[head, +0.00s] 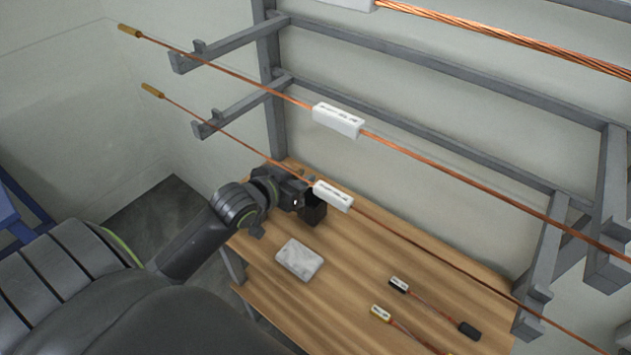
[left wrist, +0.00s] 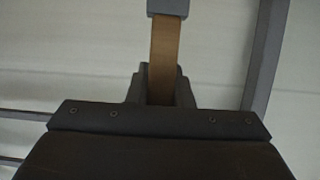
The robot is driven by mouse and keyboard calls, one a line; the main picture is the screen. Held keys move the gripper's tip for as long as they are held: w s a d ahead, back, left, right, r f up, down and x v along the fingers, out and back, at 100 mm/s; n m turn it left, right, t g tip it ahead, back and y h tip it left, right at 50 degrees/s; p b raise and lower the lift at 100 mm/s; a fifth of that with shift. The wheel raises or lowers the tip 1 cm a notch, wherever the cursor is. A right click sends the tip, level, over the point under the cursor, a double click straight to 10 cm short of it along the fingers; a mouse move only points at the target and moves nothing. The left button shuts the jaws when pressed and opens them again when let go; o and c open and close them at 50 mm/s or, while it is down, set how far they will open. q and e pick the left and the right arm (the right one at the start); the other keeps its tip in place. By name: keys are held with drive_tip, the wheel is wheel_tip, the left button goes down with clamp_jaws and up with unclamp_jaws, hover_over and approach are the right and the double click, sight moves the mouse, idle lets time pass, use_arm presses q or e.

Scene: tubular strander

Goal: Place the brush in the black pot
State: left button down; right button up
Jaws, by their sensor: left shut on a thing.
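The brush (left wrist: 164,55) shows in the left wrist view as a flat brown strip with a grey block at its far end. My left gripper (left wrist: 161,88) is shut on the brown strip, which stands out straight between the fingers. In the head view my left gripper (head: 297,190) is over the back left of the table, close beside the black pot (head: 315,212). The brush cannot be clearly made out there. The pot is dark and square and stands on the table; a white-tagged copper rod partly covers it. I cannot tell whether brush and pot touch. My right gripper is not in view.
The wooden table (head: 350,285) carries a grey-white block (head: 299,260) in front of the pot and short tagged cables (head: 435,308) at the right. Copper rods with white tags (head: 338,120) cross above on a grey rack (head: 420,85). Bare tabletop lies between block and cables.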

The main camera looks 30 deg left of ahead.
use_arm(q)
drive_tip(key=w+p, duration=0.1)
drive_tip(key=w, duration=0.4)
wheel_tip(320, 180, down, 7)
drive_tip(key=p, duration=0.1)
drive_tip(key=shift+w+d, duration=0.2)
drive_tip(key=shift+f, duration=0.15)
drive_tip(key=c, duration=1.3)
unclamp_jaws()
drive_tip(key=shift+s, duration=0.1)
